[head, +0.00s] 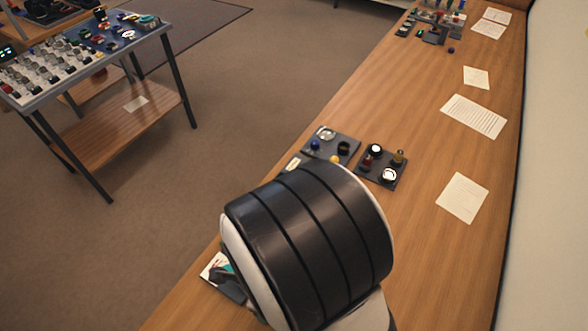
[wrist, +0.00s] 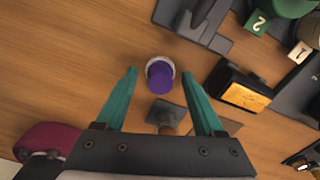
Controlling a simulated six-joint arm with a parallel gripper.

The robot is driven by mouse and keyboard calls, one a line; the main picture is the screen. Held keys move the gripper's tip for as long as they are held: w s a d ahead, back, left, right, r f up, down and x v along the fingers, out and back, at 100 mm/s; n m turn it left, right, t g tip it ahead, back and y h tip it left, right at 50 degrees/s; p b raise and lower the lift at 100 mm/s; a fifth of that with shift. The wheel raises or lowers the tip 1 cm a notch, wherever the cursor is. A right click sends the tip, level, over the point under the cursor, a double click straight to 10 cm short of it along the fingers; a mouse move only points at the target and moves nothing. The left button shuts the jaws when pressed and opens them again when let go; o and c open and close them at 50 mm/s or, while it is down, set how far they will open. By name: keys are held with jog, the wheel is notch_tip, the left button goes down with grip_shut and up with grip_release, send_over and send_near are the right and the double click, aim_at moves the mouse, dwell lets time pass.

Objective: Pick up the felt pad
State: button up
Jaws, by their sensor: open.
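I cannot tell for sure which thing is the felt pad. In the wrist view a purple round piece (wrist: 160,75) with a pale ring around its far side shows between my fingertips. A dark grey square piece with a brown stub (wrist: 166,116) lies nearer the palm, between the teal fingers. My gripper (wrist: 160,70) is open, one finger on each side of these, and nothing is visibly held. Whether the fingers touch the purple piece is unclear. In the head view my arm hides most of this spot.
A black block with a yellow top (wrist: 246,95) stands close right of the right finger. A dark red rounded object (wrist: 50,140) is at lower left. Dark trays (head: 383,166) and papers (head: 462,197) lie farther along the bench.

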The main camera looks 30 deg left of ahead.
grip_shut()
jog(key=shift+r, duration=0.1)
dwell(0.3)
notch_tip(320, 180, up, 10)
dwell(0.3)
